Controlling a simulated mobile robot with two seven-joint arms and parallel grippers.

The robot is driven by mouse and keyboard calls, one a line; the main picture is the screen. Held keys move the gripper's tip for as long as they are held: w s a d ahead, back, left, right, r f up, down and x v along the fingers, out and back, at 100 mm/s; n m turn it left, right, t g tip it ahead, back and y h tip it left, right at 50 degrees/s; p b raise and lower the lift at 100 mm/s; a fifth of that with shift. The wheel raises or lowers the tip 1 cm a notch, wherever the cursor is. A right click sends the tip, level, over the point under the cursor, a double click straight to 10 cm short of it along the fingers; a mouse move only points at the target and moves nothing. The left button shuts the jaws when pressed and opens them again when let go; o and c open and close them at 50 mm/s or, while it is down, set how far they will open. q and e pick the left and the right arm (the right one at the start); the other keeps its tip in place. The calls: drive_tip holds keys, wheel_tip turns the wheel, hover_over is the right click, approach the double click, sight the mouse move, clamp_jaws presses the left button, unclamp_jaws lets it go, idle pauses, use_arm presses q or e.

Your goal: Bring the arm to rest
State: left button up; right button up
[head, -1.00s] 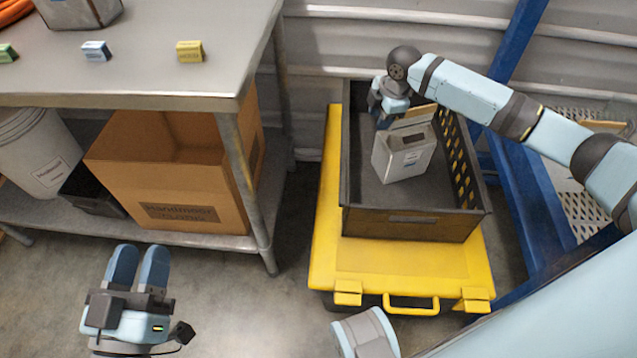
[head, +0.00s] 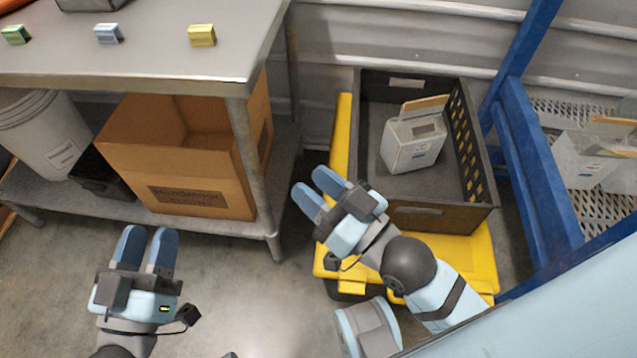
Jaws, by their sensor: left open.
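My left gripper (head: 147,238) is at the lower left over the floor, fingers apart and empty. My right gripper (head: 316,186) is open and empty, left of the black crate's front corner and over the left edge of the yellow case. Its arm bends back over the case's front, apart from the box in the crate. A white box (head: 412,150) with a brown card at its top stands inside the black crate (head: 440,218).
The crate sits on the yellow case (head: 468,258). A steel bench (head: 150,60) at left bears green, blue and yellow small blocks. Below are a cardboard box (head: 185,170) and a white bucket (head: 45,140). A blue frame (head: 540,175) stands at right, with white boxes behind.

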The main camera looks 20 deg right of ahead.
drive_tip(key=shift+s+d+r, duration=0.1)
drive_tip(key=shift+d+r, duration=0.05)
drive_tip(key=shift+r, duration=0.05)
idle(0.4)
use_arm(q)
drive_tip(key=s+a+r+g+y+p, duration=0.4)
drive_tip(key=a+r+g+y+p, duration=0.1)
drive_tip(key=p, duration=3.2)
drive_tip(key=a+g+y, duration=0.1)
drive_tip(key=a+g, duration=0.1)
drive_tip(key=shift+a, duration=0.4)
use_arm(e)
drive_tip(key=s+d+r+g+h, duration=0.4)
drive_tip(key=d+r+g+h, duration=0.1)
drive_tip(key=d+g+h, duration=0.1)
drive_tip(key=shift+d+g, duration=0.4)
drive_tip(key=shift+d, duration=0.45)
